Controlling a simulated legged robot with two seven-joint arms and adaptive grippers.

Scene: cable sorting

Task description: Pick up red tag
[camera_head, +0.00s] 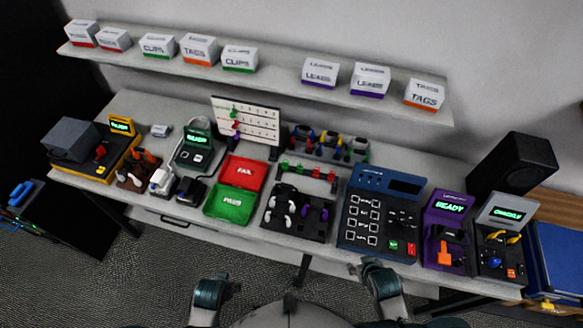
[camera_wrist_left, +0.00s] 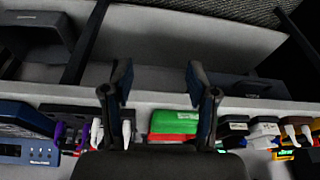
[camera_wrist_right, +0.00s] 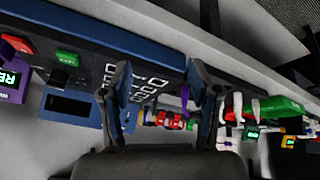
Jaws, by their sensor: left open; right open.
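A small red piece (camera_head: 237,125) shows at the left edge of the upright white chart board (camera_head: 262,118) at the back of the bench, between a green piece and a purple one. It looks like a tag, but it is too small to be sure. My left gripper (camera_wrist_left: 158,80) is open and empty in its wrist view, with the green tray (camera_wrist_left: 173,122) beyond the fingers. My right gripper (camera_wrist_right: 162,82) is open and empty, near the dark blue panel (camera_wrist_right: 130,42). Both arms are low in the head view, at the bench's front side, apart from the red piece.
Red FAIL tray (camera_head: 243,172) and green PASS tray (camera_head: 230,201) lie in front of the board. A clip rack (camera_head: 305,171) and a blue keypad station (camera_head: 372,212) stand to the right. Boxes labelled TAGS (camera_head: 199,49), CLIPS and LEADS line the shelf (camera_head: 280,80).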

